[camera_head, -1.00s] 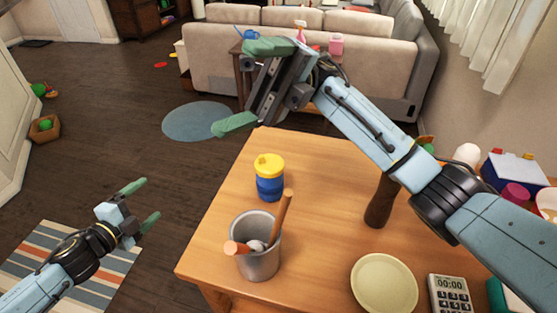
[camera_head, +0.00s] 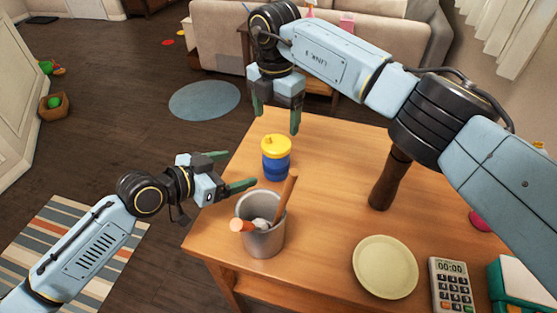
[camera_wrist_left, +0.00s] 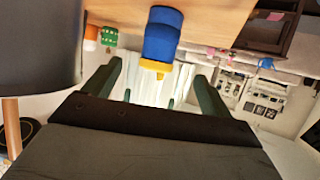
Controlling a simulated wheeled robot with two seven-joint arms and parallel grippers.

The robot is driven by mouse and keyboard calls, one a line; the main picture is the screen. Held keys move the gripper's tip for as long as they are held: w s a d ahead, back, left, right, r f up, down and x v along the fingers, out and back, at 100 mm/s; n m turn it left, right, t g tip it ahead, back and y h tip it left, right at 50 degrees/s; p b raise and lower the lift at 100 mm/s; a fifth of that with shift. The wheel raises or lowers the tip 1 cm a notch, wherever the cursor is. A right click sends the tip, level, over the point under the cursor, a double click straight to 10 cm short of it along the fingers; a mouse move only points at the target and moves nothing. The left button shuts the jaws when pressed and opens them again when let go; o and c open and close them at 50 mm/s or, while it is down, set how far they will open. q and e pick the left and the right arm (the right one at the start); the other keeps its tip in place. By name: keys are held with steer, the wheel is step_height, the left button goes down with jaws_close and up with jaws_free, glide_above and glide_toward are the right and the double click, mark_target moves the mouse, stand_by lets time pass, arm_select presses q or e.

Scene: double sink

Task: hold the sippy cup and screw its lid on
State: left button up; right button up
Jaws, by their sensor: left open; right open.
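The sippy cup (camera_head: 276,166) has a blue body and stands upright on the wooden table. Its yellow lid (camera_head: 276,145) sits on top; I cannot tell how tightly. My left gripper (camera_head: 236,172) is open and empty, to the left of the cup with its fingers pointing toward it. In the left wrist view the cup (camera_wrist_left: 161,35) appears upside down, ahead of and between the open fingers (camera_wrist_left: 155,85), not touching them. My right gripper (camera_head: 276,112) is open and points down above the table's far edge, over and slightly beyond the lid, apart from it.
A metal canister (camera_head: 262,238) with wooden-handled utensils stands just in front of the cup, close to my left gripper. A dark wooden post-like object (camera_head: 388,185), a cream plate (camera_head: 385,267) and a keypad timer (camera_head: 452,286) are to the right. The table (camera_head: 325,215) is clear between them.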

mark_target(266, 160)
arm_select(q)
steer(key=x, duration=1.3)
steer(key=shift+w+d+f, duration=0.1)
steer(key=shift+w+d, duration=0.05)
